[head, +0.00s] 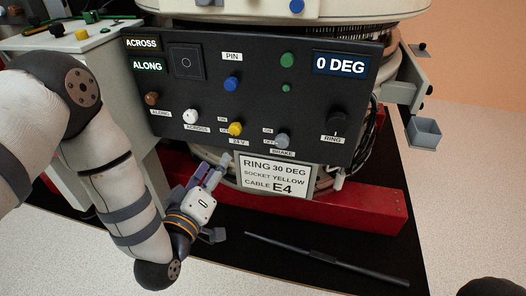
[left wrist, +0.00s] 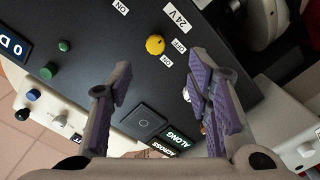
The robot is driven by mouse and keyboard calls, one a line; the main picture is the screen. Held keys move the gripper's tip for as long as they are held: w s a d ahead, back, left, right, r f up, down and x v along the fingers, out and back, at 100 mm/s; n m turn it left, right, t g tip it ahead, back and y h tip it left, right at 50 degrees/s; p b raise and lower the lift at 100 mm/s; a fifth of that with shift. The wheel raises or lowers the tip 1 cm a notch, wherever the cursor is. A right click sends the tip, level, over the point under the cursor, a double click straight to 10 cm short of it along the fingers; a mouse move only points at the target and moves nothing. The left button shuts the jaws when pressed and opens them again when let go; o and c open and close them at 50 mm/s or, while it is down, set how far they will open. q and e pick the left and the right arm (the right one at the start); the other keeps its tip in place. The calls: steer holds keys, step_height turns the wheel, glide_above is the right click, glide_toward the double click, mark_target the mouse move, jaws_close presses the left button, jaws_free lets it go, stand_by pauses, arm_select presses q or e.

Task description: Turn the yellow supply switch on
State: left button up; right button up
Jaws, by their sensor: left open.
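The yellow supply switch (head: 236,129) is a small knob low on the dark control panel (head: 270,105), above a 24 V label and beside ON and OFF labels. Which way it is set, I cannot tell. My left gripper (head: 215,178) is below the panel, lower left of the switch. In the left wrist view the yellow switch (left wrist: 155,45) shows beyond the fingertips of my open left gripper (left wrist: 160,78), roughly in line with the gap between them. The purple finger pads are empty and look apart from the switch. My right gripper is not in view.
A white knob (head: 190,116) and a grey brake knob (head: 282,140) flank the switch; a blue button (head: 232,84) is above. The RING 30 DEG sign (head: 276,178) hangs just below the panel. A dark bar (head: 325,258) lies on the black mat.

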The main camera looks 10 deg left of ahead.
mark_target(233, 131)
arm_select(q)
steer(key=w+b, duration=0.1)
steer(key=w, duration=0.3)
steer(key=w+b, duration=0.1)
steer(key=w, duration=0.3)
steer(key=w+b, duration=0.1)
steer(key=w, duration=0.3)
steer(key=shift+w+d+r+b, duration=0.15)
steer(key=shift+r+b, duration=0.1)
steer(key=shift+b, duration=0.15)
steer(key=shift+w+r, duration=0.15)
steer(key=shift+w, duration=0.05)
jaws_close()
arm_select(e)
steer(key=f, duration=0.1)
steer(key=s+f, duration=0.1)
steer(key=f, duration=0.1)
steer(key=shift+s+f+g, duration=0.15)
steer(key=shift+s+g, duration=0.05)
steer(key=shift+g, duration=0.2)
